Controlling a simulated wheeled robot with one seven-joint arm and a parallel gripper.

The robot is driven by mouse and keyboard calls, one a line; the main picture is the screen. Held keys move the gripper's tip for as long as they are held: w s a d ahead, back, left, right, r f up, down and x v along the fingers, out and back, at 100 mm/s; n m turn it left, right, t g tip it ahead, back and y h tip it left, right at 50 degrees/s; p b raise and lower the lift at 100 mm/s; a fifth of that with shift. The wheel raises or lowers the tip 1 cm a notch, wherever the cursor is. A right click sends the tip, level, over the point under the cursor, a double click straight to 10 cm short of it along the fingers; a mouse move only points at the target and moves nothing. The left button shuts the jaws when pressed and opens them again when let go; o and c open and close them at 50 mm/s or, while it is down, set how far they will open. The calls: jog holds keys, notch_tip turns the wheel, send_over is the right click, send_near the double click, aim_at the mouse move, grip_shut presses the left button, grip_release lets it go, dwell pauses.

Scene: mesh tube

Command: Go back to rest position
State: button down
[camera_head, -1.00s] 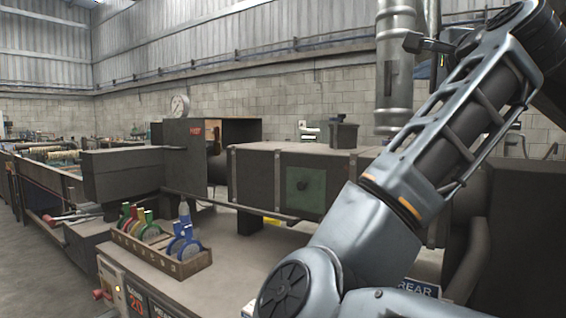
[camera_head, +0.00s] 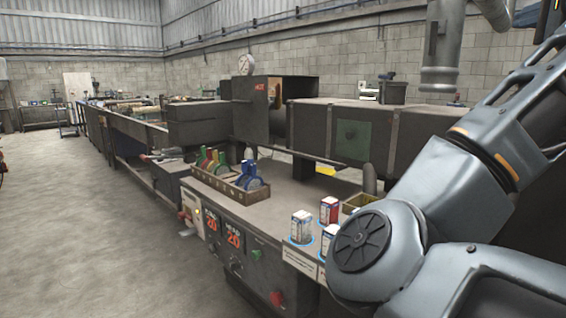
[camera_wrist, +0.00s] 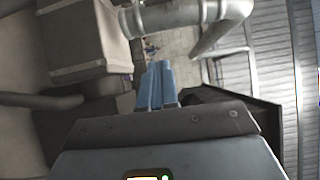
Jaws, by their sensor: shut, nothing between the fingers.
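My gripper (camera_wrist: 157,84) shows in the wrist view with its two blue-grey fingers pressed together and nothing between them. It is off the table, with machine housing to the left and pipes beyond the fingertips. In the head view my folded arm fills the right side, and the gripper itself is out of that view.
The machine bench (camera_head: 285,205) carries a wooden rack (camera_head: 228,186) of coloured tools. Near my arm stand a white-and-red box (camera_head: 329,210), a white-topped container (camera_head: 301,227) and a small open bin (camera_head: 357,203). Clear concrete floor (camera_head: 80,220) lies at the left.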

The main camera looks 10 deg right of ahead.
notch_tip(320, 180, down, 21)
jog(key=a+n+h, duration=0.3)
jog(key=n, duration=0.5)
jog(key=s+a+f+n+y, duration=0.25)
jog(key=s+f+n, duration=0.2)
jog(key=f, duration=0.45)
jog(key=s+a+f+n+y, duration=0.1)
jog(key=s+a+f+n, duration=0.4)
jog(key=f, duration=0.4)
jog(key=s+a+f+n+y, duration=0.25)
jog(key=s+f, duration=0.25)
jog(key=s, duration=0.4)
jog(key=s+a+f+n+y, duration=0.1)
jog(key=s+a+f, duration=0.2)
jog(key=s+f, duration=0.35)
jog(key=s+a+g, duration=0.1)
jog(key=s+a, duration=0.2)
jog(key=s, duration=0.7)
jog(key=s+a+r+n+g+y+p, duration=0.1)
jog(key=s+a, duration=0.2)
jog(key=s, duration=0.7)
jog(key=shift+a+g+y, duration=0.25)
jog(key=shift+g+y, duration=0.05)
